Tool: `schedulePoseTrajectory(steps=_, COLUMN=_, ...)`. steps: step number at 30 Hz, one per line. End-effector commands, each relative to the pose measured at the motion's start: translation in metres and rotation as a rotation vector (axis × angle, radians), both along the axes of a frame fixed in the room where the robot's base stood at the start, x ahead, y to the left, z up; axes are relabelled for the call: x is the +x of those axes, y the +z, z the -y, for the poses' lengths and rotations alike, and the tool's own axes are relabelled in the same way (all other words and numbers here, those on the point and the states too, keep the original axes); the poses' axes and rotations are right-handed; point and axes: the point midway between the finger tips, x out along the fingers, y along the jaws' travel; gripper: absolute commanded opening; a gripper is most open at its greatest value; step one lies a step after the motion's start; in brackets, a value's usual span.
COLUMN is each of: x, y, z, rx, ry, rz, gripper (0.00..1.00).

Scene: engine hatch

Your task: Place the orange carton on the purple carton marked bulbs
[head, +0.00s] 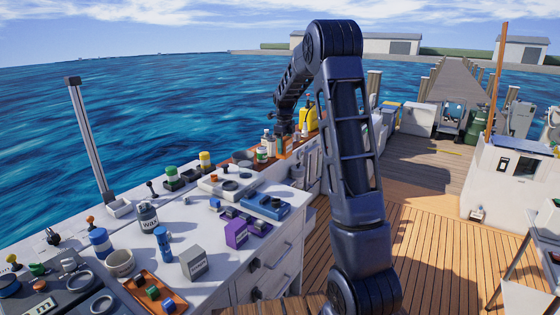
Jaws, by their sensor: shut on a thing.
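A purple carton (236,233) stands upright on the white counter near its right edge. The marking on it is too small to read surely. My gripper (283,138) is at the far end of the counter, well beyond the purple carton, pointing down. It is shut on a small orange thing (282,148), which looks like the orange carton. Its fingers and most of the held thing are small and partly hidden, so I cannot tell whether it touches the surface below.
A blue tray (265,206) and a purple tray with small parts lie behind the purple carton. A grey carton (193,262), a blue bottle (162,243) and a jar marked WAX (148,217) stand to its left. An orange tray (154,293) lies in front.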

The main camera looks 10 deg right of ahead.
Motion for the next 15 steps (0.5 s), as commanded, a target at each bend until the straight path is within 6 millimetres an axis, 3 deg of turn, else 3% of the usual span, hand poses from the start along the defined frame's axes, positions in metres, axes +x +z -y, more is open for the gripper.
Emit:
schedulePoseTrajectory(steps=4, x=-0.008, y=0.012, z=-0.014, rx=0.002, ry=0.026, rz=0.001, gripper=0.36)
schedulePoseTrajectory(steps=8, x=-0.028, y=0.024, z=-0.044, rx=0.005, ry=0.085, rz=0.002, gripper=0.36)
schedulePoseTrajectory(steps=15, x=-0.086, y=0.048, z=-0.113, rx=0.01, ry=0.238, rz=0.001, gripper=0.36)
